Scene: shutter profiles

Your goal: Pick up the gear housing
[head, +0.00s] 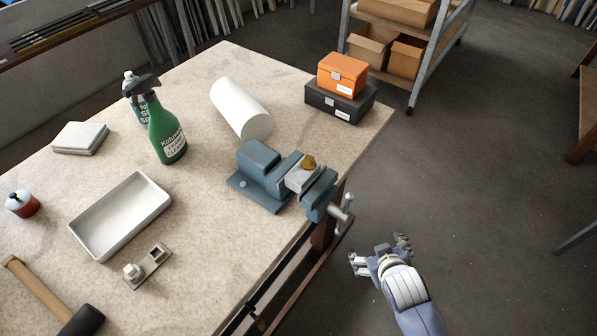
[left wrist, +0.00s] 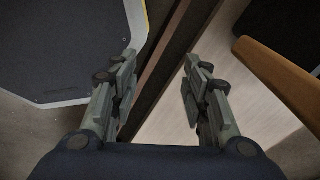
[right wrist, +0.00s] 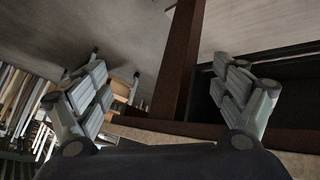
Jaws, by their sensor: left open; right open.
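A light grey metal block with a brass-coloured piece (head: 308,162) on top sits between the jaws of the blue vise (head: 258,163). It may be the gear housing, but I cannot be sure. My right gripper (head: 380,246) is open and empty, off the bench edge, in front of and below the vise. It also shows open in the right wrist view (right wrist: 158,72). My left gripper (left wrist: 159,66) is open and empty; it is out of the head view.
The workbench (head: 205,235) holds a white tray (head: 82,246), green spray bottle (head: 167,135), white roll (head: 242,108), hammer (head: 45,297), red-bodied jar (head: 22,204) and stacked pads (head: 80,138). Orange (head: 342,74) and black (head: 340,103) boxes are stacked at the far corner. The vise handle (head: 343,212) overhangs the edge.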

